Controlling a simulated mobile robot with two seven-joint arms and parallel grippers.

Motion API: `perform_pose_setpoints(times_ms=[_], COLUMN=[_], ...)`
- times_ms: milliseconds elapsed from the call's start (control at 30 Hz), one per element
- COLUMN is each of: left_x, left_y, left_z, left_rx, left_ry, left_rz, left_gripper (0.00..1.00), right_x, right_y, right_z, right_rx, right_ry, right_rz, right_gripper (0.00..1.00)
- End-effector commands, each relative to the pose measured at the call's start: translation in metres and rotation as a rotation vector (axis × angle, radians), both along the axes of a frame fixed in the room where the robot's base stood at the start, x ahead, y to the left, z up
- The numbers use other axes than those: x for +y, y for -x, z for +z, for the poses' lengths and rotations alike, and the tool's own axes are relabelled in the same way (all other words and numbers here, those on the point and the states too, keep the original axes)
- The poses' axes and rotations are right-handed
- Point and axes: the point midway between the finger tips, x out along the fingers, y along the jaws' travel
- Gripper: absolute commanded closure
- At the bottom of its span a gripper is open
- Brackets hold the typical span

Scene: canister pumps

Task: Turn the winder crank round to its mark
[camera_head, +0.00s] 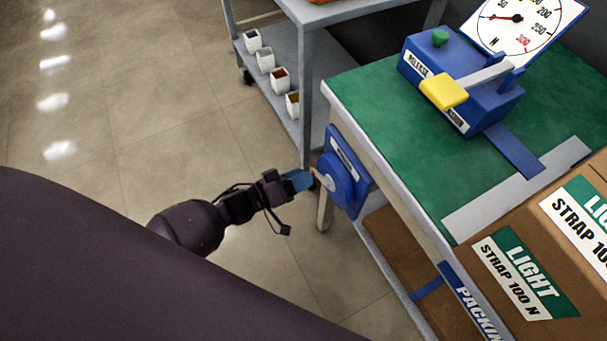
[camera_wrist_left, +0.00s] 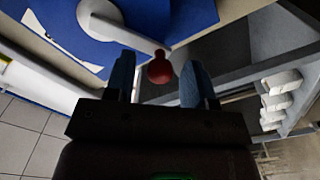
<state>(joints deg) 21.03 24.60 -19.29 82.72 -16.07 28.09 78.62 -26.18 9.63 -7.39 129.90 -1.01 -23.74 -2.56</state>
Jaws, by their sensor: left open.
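The blue winder (camera_head: 343,178) is mounted on the side of the green-topped bench. Its grey crank arm (camera_head: 325,181) reaches from the hub toward my left gripper (camera_head: 302,180). In the left wrist view the crank arm (camera_wrist_left: 122,33) ends in a red knob (camera_wrist_left: 160,70). The knob sits between the two blue fingers of my left gripper (camera_wrist_left: 160,62), with a gap visible on each side. The fingers are open. A white curved patch (camera_wrist_left: 60,40) shows on the blue winder face; I cannot tell if it is the mark. My right gripper is not in view.
The bench (camera_head: 375,110) carries a blue tensioner (camera_head: 480,100) with a yellow lever and a dial. A cardboard box (camera_head: 545,215) stands at the right. A grey shelf rack (camera_head: 307,85) with several small white pots stands close behind the winder. Floor at the left is clear.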

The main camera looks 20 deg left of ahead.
Motion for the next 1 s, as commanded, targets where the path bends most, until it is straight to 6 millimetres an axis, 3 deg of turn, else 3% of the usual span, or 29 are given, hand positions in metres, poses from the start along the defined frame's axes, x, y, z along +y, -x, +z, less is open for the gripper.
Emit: perform_pose_setpoints(times_ms=[400,733,1000], left_x=[-0.0044,-0.0043,-0.0036], left_y=[-0.0062,-0.0059,-0.0067], left_z=[0.0003,0.0001,0.0004], left_rx=[0.001,0.001,-0.002], left_ry=[0.0,0.0,-0.004], left_rz=[0.001,0.001,0.001], left_gripper=[0.5,0.99,1.0], right_x=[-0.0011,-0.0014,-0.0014], right_y=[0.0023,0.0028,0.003], right_z=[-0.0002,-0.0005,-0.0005], right_rx=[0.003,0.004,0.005], right_ry=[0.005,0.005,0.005], right_rz=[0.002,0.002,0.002], right_gripper=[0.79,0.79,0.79])
